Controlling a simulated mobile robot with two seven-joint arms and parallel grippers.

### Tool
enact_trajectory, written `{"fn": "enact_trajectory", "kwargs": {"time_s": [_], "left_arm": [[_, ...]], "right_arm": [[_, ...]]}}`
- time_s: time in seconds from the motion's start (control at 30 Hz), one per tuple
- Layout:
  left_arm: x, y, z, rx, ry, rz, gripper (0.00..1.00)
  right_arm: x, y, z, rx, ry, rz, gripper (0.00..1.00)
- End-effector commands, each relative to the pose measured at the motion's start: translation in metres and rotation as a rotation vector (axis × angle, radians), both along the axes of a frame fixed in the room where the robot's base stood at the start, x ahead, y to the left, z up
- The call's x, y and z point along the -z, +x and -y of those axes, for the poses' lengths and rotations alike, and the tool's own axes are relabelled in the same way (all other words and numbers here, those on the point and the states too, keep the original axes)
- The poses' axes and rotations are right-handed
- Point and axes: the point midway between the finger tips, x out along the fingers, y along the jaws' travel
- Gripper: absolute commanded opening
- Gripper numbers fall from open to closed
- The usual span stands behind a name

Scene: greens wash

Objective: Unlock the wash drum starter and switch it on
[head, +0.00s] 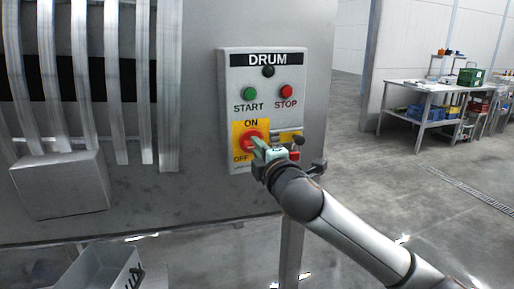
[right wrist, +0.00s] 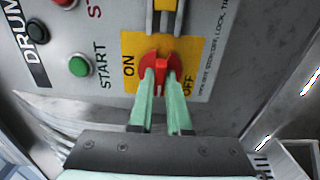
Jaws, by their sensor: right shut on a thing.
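The grey DRUM control panel (head: 222,105) is on the metal housing. It has a green START button (head: 249,93), a red STOP button (head: 287,90) and a red rotary switch (head: 252,138) on a yellow ON/OFF plate. My right gripper (head: 262,148) reaches it from the lower right. In the right wrist view my right gripper's pale green fingers (right wrist: 160,98) are shut on the red switch handle (right wrist: 160,66), one on each side. The handle's exact setting is hard to tell. A small red part (head: 294,154) beside the switch is partly hidden by my gripper. My left gripper is not in view.
A black round part (head: 268,71) sits under the DRUM label. Metal slats and a box (head: 60,185) are on the housing at left. A grey bin (head: 100,270) is below. A workbench with crates (head: 428,88) stands far right. The floor between is open.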

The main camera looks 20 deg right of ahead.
Motion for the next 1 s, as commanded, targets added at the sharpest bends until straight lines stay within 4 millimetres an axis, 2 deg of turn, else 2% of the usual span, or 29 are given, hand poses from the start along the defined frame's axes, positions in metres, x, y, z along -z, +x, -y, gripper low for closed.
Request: {"fn": "enact_trajectory", "kwargs": {"time_s": [0.37,0.6,1.0], "left_arm": [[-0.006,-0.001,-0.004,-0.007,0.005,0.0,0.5],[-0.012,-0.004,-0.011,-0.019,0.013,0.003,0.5],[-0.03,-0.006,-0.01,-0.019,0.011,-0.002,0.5]], "right_arm": [[0.001,0.0,-0.001,0.001,0.213,-0.012,0.0],[0.0,0.0,-0.001,0.002,0.44,-0.021,0.0],[-0.001,0.0,-0.001,0.002,0.82,-0.033,0.0]]}}
